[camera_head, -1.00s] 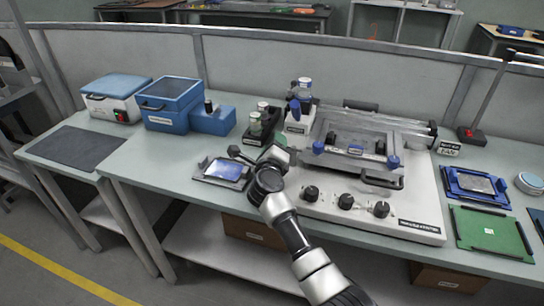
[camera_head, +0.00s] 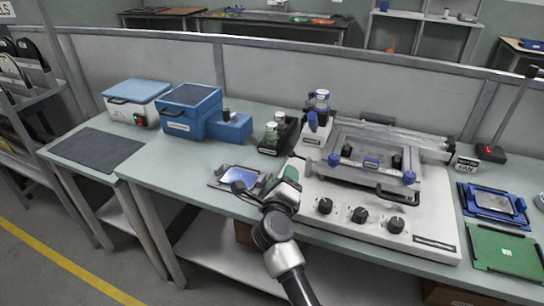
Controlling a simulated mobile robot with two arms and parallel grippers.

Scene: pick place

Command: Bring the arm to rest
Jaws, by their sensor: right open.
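My right arm comes in from the bottom centre of the head view. Its right gripper (camera_head: 247,190) is at the front edge of the bench, beside the small tray with a blue-screened device (camera_head: 238,179). The jaws are open, and I see nothing held between them. The dark finger overlaps the tray's right side in the picture; I cannot tell whether it touches. My left gripper is not in view.
Right of the arm stands a white machine (camera_head: 432,212) with knobs and a clamp frame. Behind are a black bottle holder (camera_head: 270,150) and blue boxes (camera_head: 187,112). A green board (camera_head: 505,250) lies at the right. The bench left of the tray is clear.

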